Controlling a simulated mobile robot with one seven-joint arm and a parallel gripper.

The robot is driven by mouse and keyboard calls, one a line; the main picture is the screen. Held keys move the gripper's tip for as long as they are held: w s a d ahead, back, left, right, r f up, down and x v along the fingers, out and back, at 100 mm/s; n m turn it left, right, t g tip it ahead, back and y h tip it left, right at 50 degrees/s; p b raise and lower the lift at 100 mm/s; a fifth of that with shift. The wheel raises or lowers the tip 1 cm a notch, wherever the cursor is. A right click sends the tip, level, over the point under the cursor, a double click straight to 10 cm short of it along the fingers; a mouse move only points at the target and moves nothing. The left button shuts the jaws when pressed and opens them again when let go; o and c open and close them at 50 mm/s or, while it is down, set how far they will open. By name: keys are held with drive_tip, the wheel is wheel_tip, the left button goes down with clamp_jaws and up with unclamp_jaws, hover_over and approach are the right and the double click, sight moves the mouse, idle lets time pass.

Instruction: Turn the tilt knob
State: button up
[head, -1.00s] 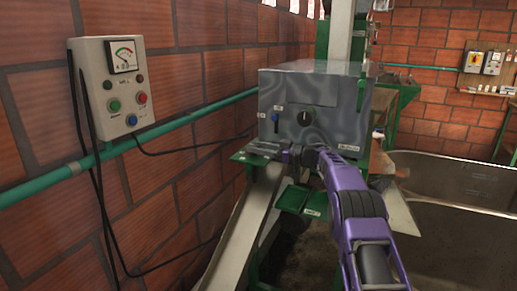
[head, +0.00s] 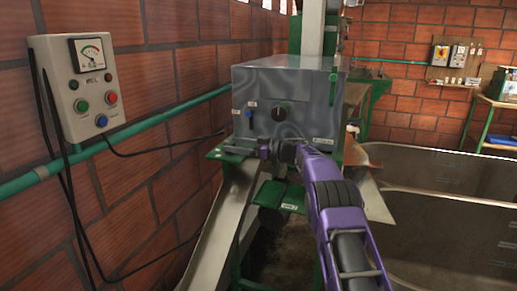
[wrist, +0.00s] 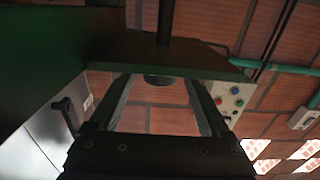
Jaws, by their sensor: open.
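A round black knob (head: 279,114) sits on the front of a grey metal box (head: 310,95). I take it as the tilt knob, but its label is too small to read. My gripper (head: 232,150) is below and left of this knob, pointing left by the green shelf at the box's base. In the wrist view my gripper (wrist: 160,108) has its two fingers spread wide, with brick wall seen between them. A dark shaft with a round end (wrist: 158,79) shows just beyond the fingers; I cannot tell whether it is a knob. The fingers appear to touch nothing.
A blue-topped lever (head: 249,113) is left of the knob. A wall control box (head: 80,88) with a gauge, buttons and hanging cables is at left, above a green pipe (head: 150,130). A green plate edge (wrist: 160,55) lies close to my fingers. Large metal tanks (head: 450,230) stand at right.

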drive_tip(key=v, duration=1.6)
drive_tip(key=shift+d+b, duration=0.3)
drive_tip(key=shift+b, duration=0.15)
drive_tip(key=shift+s, duration=0.1)
